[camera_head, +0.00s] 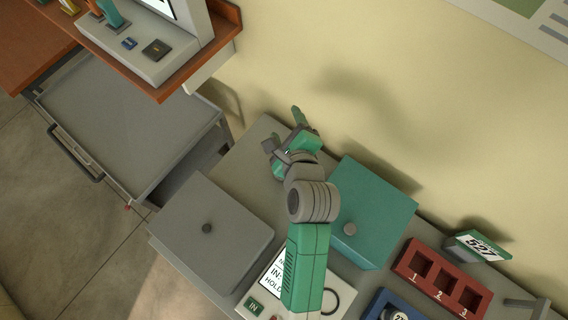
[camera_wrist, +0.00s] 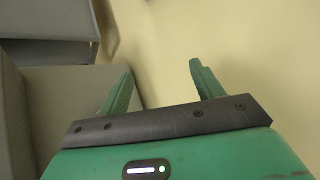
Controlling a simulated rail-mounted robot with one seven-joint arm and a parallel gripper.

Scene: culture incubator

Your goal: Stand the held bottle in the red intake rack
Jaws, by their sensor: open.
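The red rack (camera_head: 428,286), with slots numbered 1, 2 and 3, sits at the lower right of the bench in the head view. Its slots look empty. My gripper (camera_head: 285,128) is at the back left of the bench near the wall, well left of the rack. In the wrist view its two green fingers (camera_wrist: 160,72) are spread apart with only wall and bench behind them. No bottle shows between them. A round item marked with digits (camera_head: 399,314) sits in the blue rack (camera_head: 376,301) at the bottom edge, partly cut off; I cannot tell whether it is a bottle.
A teal box with a knob (camera_head: 376,205) stands between my gripper and the red rack. A green-edged 527 sign (camera_head: 478,246) is behind the rack. A grey cart (camera_head: 130,120) stands left of the bench.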

